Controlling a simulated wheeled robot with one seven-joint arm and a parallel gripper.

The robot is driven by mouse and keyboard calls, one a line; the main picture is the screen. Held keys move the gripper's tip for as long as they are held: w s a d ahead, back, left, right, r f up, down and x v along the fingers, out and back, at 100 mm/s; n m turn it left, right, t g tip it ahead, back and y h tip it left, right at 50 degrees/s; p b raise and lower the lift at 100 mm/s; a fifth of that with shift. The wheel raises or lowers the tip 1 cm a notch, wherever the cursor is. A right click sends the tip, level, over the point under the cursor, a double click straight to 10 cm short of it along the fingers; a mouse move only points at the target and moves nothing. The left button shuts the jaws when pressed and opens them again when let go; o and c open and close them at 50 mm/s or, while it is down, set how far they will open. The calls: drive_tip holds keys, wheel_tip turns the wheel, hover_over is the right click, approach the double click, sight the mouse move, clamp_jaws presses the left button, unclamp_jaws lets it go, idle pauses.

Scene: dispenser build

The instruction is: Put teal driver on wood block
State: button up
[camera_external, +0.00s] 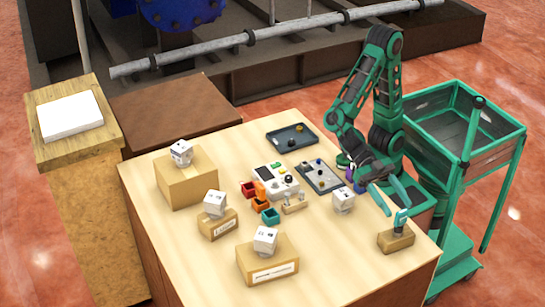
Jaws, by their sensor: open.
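The wood block (397,242) lies near the right edge of the table. The teal driver (401,219) stands roughly upright on the block, its handle up and its lower end at the block's top. I cannot tell how far it sits into the block. My gripper (398,209) is open just above the block, with its two teal fingers apart around or beside the top of the driver. Whether a finger touches the driver is too small to tell.
Cardboard boxes (186,183) with white cubes on top stand at the left and front. A white cube (343,201), coloured bins (270,216), a white device (280,179) and dark trays (292,130) fill the middle and back.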

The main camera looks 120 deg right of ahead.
sight(407, 213)
drive_tip(key=v, duration=0.7)
drive_tip(key=shift+d, duration=0.35)
drive_tip(key=shift+r, duration=0.15)
drive_tip(key=x, duration=1.2)
drive_tip(key=shift+s+a, duration=0.1)
drive_tip(key=shift+r, duration=1.2)
drive_tip(key=shift+f, duration=0.1)
